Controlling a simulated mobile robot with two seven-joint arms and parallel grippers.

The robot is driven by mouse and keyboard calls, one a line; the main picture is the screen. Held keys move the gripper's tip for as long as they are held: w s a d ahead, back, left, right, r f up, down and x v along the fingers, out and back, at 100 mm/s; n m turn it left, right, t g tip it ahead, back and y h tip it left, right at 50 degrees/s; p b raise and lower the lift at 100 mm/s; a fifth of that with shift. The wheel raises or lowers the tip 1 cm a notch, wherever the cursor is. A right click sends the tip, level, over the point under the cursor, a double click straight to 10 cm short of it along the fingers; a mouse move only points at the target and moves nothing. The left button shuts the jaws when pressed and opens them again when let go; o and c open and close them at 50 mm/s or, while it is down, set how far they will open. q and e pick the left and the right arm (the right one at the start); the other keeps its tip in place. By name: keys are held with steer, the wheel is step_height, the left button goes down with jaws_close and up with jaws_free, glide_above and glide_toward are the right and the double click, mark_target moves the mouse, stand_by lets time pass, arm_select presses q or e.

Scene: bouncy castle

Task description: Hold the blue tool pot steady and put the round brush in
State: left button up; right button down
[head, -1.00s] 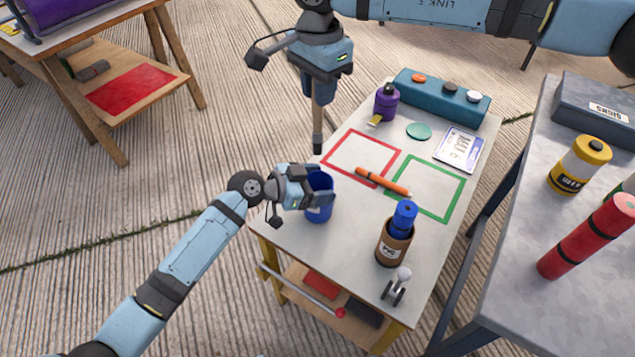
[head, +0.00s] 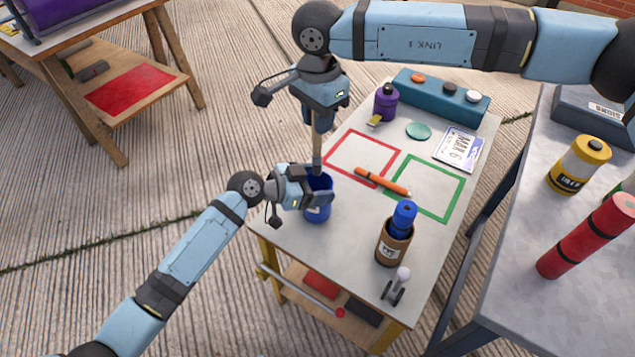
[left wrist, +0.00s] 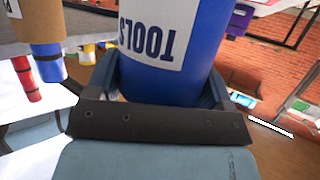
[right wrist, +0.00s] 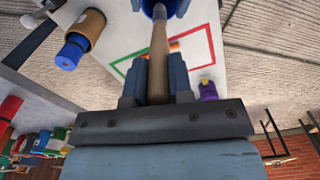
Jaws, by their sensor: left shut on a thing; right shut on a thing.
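The blue tool pot (head: 318,208) stands upright at the table's left edge. My left gripper (head: 318,196) is shut around it from the left; the left wrist view shows its TOOLS label (left wrist: 152,42) between the fingers. My right gripper (head: 322,122) is shut on the handle of the round brush (head: 317,146), which hangs upright with its dark lower end at the pot's mouth. In the right wrist view the brush handle (right wrist: 158,65) runs toward the blue pot (right wrist: 150,6). Whether the tip is inside the rim I cannot tell.
A grey bench (head: 520,290) stands at the right.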

mark_target(318, 145)
steer(key=shift+f, duration=3.45)
steer(key=c, duration=0.9)
jaws_free()
steer(key=shift+c, duration=0.2)
steer(key=shift+r, duration=0.15)
step_height(318, 145, up, 12)
steer(key=shift+f, duration=0.1)
arm_select(q)
steer(key=o, duration=1.1)
